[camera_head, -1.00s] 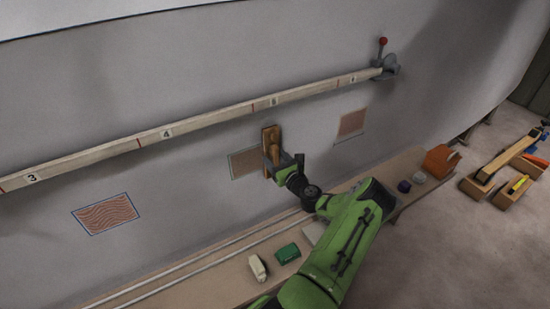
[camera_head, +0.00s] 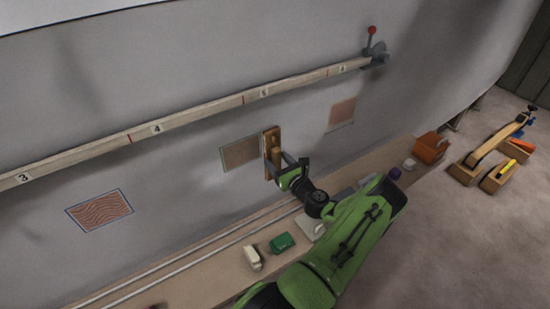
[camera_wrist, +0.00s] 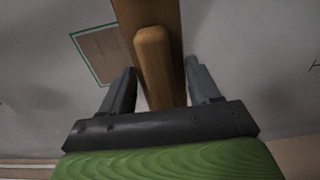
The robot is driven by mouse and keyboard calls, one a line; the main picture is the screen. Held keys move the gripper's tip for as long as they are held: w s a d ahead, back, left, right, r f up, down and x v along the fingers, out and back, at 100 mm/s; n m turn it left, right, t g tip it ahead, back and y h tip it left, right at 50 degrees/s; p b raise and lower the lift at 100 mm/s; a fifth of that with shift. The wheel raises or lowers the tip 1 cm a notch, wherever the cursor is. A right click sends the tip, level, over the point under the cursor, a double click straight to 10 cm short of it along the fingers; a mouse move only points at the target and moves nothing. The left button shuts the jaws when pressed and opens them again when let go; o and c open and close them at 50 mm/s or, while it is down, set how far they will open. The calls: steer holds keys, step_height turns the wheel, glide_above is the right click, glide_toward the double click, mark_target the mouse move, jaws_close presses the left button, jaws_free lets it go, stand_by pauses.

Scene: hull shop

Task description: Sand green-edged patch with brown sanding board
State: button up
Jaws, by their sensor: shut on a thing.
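The green-edged patch (camera_head: 240,152) is a brownish rectangle on the grey hull wall; its green edge shows clearly in the wrist view (camera_wrist: 101,50). The brown sanding board (camera_head: 267,143) stands upright, long side vertical, just right of the patch. It also shows in the wrist view (camera_wrist: 172,25), where its rounded handle lies between my fingers. My gripper (camera_head: 275,168) is shut on the board's handle; its two dark fingers also show in the wrist view (camera_wrist: 160,85). I cannot tell whether the board's face touches the wall.
A numbered batten (camera_head: 200,116) runs above, ending at a red-knobbed clamp (camera_head: 374,52). Other patches are blue-edged (camera_head: 99,211) and reddish (camera_head: 341,112).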

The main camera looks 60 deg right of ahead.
steer(key=shift+v, duration=1.7)
steer(key=shift+s+a+r, duration=0.1)
steer(key=p+v, duration=0.1)
steer(key=v, duration=0.2)
steer(key=shift+s+a, duration=0.2)
steer(key=shift+s, duration=0.1)
steer(key=shift+w, duration=0.1)
